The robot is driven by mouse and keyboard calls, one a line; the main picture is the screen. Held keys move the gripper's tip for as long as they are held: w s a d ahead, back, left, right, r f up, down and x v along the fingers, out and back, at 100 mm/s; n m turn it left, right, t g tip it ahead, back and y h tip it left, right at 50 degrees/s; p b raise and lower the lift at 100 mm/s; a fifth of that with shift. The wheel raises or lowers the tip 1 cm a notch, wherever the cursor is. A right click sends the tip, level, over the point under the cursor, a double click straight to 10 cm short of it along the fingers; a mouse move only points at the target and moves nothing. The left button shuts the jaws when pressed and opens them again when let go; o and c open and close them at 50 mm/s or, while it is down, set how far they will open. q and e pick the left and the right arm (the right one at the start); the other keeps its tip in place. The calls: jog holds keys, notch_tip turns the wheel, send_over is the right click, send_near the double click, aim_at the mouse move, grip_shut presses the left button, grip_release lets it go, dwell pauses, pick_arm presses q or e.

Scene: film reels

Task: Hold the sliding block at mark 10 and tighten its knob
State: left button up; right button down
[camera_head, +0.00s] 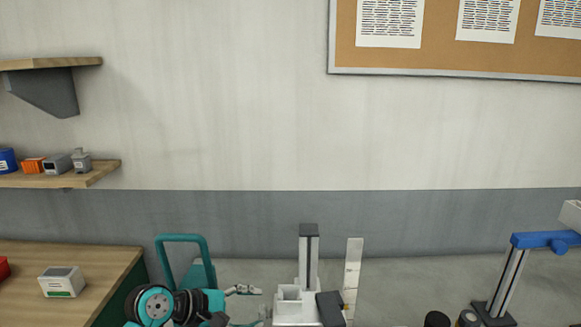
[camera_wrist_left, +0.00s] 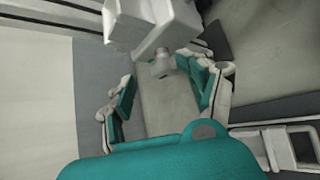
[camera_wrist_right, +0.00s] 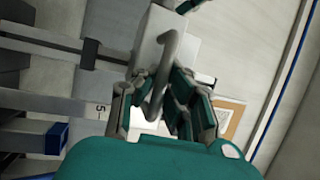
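A white fixture (camera_head: 288,306) with an upright column (camera_head: 308,262) stands at the bottom middle of the head view. My left gripper (camera_head: 246,306) is open just left of it. In the left wrist view a small round grey knob (camera_wrist_left: 162,66) sticks out from a white block (camera_wrist_left: 150,20), beyond and between the open fingers; no contact shows. My right gripper shows only in the right wrist view (camera_wrist_right: 158,85). Its fingers stand either side of a bent grey hook (camera_wrist_right: 170,55) in front of a white block; whether they grip it is unclear. A scale strip (camera_wrist_right: 100,110) there reads 5. Mark 10 is not readable.
A pale marked strip (camera_head: 353,268) and a dark block (camera_head: 331,308) stand right of the fixture. A stand with a blue arm (camera_head: 540,240) is at the far right. A wooden table (camera_head: 100,262) with a white box is at the left. Shelves and a cork board hang behind.

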jog(key=shift+s+a+f+g, duration=0.3)
jog(key=shift+a+f, duration=0.1)
jog(key=shift+f, duration=0.25)
jog(key=shift+w+d+f, duration=0.1)
pick_arm(q)
jog(key=r, duration=0.3)
jog(key=shift+d, duration=0.2)
pick_arm(e)
jog(key=c, duration=2)
grip_release()
jog(key=shift+c, duration=0.2)
jog(key=o, duration=0.4)
jog(key=shift+s, duration=0.2)
jog(key=shift+o, duration=1.2)
jog(key=shift+a+r, duration=0.2)
jog(key=shift+r, duration=0.15)
pick_arm(q)
jog(key=shift+s+a+r, duration=0.1)
jog(key=shift+s+a, duration=0.1)
jog(key=shift+s, duration=0.05)
pick_arm(e)
jog(key=shift+d, duration=0.15)
